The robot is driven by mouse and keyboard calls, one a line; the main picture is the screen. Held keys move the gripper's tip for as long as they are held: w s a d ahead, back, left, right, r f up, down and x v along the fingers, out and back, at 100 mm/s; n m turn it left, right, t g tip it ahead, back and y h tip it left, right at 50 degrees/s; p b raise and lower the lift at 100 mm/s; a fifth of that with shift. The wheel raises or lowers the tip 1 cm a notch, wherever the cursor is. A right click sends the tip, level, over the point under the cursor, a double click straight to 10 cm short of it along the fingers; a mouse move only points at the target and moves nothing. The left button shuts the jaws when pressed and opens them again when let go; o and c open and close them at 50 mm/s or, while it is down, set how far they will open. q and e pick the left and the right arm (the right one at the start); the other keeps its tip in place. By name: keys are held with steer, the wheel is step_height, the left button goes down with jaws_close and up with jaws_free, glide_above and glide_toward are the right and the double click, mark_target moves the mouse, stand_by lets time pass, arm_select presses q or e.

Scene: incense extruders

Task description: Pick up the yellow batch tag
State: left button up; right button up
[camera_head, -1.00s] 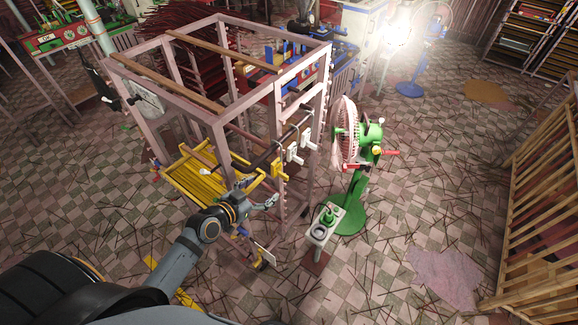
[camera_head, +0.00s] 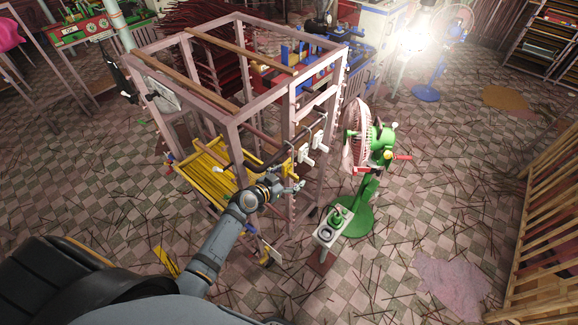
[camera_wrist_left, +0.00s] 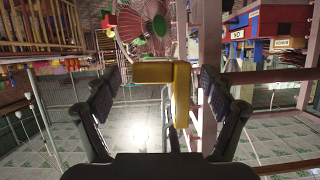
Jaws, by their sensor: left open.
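The yellow batch tag (camera_head: 289,164) hangs at the side of the tall frame, beside two white tags (camera_head: 306,155). In the left wrist view the yellow tag (camera_wrist_left: 160,72) shows as an angled yellow shape between the two dark fingers. My left gripper (camera_head: 295,187) is close below the tag in the head view. Its fingers are open, one on each side of the tag in the wrist view (camera_wrist_left: 157,85), with gaps visible on both sides. I cannot tell how deep the tag sits between them. My right gripper is not in view.
The pinkish metal frame (camera_head: 230,135) stands around the tag, with a yellow slatted rack (camera_head: 205,172) inside. A green fan (camera_head: 372,150) and a small grey stand (camera_head: 331,228) are to the right. Thin sticks litter the checkered floor.

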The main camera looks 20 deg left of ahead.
arm_select(q)
steer(key=shift+s+r, duration=0.1)
steer(key=shift+s, duration=0.1)
steer(key=c, duration=0.5)
steer(key=shift+w, duration=0.1)
steer(key=c, duration=0.6)
steer(key=shift+c, duration=0.2)
